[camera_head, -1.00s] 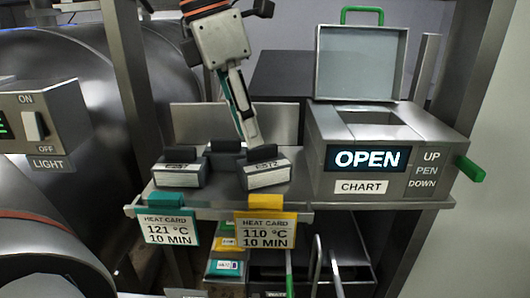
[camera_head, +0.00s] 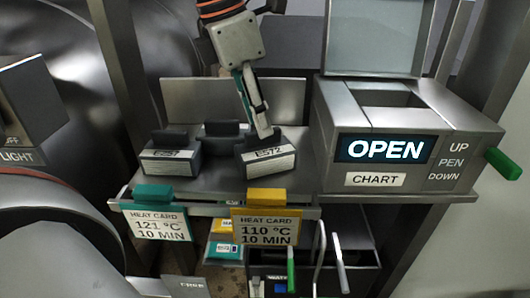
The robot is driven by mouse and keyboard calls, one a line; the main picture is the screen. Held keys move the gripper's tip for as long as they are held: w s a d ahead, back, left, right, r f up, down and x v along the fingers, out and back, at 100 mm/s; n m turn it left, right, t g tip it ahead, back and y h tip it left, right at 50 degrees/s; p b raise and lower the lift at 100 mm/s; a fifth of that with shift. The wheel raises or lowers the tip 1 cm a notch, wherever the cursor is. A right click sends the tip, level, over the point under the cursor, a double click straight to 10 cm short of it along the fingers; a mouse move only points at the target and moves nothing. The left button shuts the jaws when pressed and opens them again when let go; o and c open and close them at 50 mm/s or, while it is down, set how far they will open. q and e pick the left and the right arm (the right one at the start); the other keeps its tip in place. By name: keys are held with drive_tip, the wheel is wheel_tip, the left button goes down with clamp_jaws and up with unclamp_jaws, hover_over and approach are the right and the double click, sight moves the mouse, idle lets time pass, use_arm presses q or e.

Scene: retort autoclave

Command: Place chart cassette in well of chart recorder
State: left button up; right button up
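The chart recorder (camera_head: 330,112) stands at the right of the shelf, its lid (camera_head: 375,35) raised and its screen reading OPEN. Its well (camera_head: 392,97) is uncovered in the top. A grey chart cassette (camera_head: 271,161) labelled E572 or similar sits on the shelf left of the recorder. Two other cassettes are there, one labelled in front at left (camera_head: 170,161) and one behind (camera_head: 222,130). My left gripper (camera_head: 263,134) points down with its fingertips at the dark handle of the E572 cassette. It shows edge-on, so its opening is unclear. My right gripper is out of view.
Teal (camera_head: 155,191) and yellow (camera_head: 266,195) heat card holders hang on the shelf's front edge. A green lever (camera_head: 503,163) sticks out from the recorder's right side. An upright post (camera_head: 125,90) stands at left. Bins and green and white handles are below.

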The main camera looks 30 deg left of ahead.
use_arm(q)
drive_tip(key=shift+x, duration=1.15)
clamp_jaws()
drive_tip(key=shift+w, duration=0.1)
drive_tip(key=shift+r, duration=0.15)
wheel_tip(320, 180, up, 20)
